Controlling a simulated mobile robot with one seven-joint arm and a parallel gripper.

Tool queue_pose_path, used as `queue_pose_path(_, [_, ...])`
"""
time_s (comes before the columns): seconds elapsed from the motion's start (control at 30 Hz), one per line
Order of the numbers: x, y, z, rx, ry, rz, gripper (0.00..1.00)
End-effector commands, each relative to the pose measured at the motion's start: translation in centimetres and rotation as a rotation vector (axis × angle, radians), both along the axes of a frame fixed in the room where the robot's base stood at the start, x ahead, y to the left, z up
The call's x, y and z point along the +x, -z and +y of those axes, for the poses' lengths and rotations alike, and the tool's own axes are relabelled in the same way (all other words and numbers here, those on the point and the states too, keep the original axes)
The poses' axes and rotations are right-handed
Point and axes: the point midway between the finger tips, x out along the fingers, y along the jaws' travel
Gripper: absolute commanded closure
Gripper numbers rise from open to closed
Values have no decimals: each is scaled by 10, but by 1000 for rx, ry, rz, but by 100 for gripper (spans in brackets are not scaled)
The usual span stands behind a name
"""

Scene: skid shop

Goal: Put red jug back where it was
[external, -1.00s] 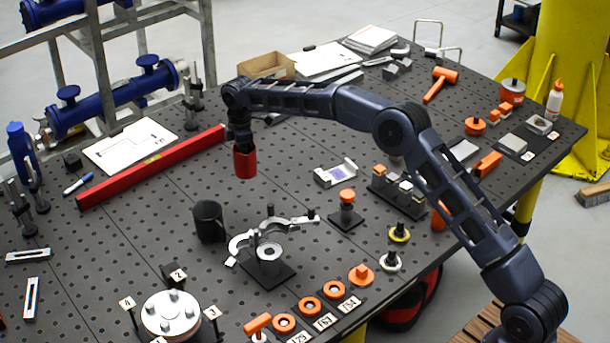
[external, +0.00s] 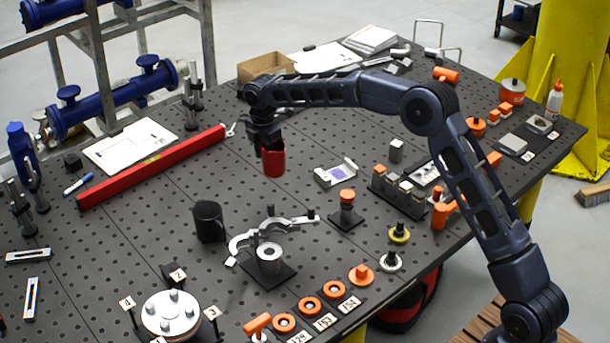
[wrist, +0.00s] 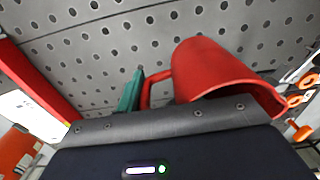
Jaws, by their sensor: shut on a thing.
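The red jug (external: 273,160) hangs upright from my gripper (external: 265,140) above the middle-back of the perforated table. In the wrist view the red jug (wrist: 215,75) shows its body and its handle on the left, with a green fingertip (wrist: 131,90) at the handle. My gripper is shut on the jug. The other fingertip is hidden in the wrist view. The jug appears apart from the table top, though its exact height is hard to tell.
A long red level (external: 150,168) lies to the left. A cardboard box (external: 265,68) stands behind my gripper. A small white-and-purple device (external: 336,174) lies right of the jug. Bare table lies around the jug.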

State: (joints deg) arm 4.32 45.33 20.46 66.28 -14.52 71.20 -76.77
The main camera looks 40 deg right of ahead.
Motion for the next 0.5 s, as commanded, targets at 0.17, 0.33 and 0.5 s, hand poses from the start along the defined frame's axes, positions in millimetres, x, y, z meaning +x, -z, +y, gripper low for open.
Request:
queue_pose_path(0.17, [0, 38, 0, 1, 0, 3, 98])
queue_pose_path(0.33, [0, 68, 0, 1, 0, 2, 98])
queue_pose_path(0.5, [0, 83, 0, 0, 1, 0, 98])
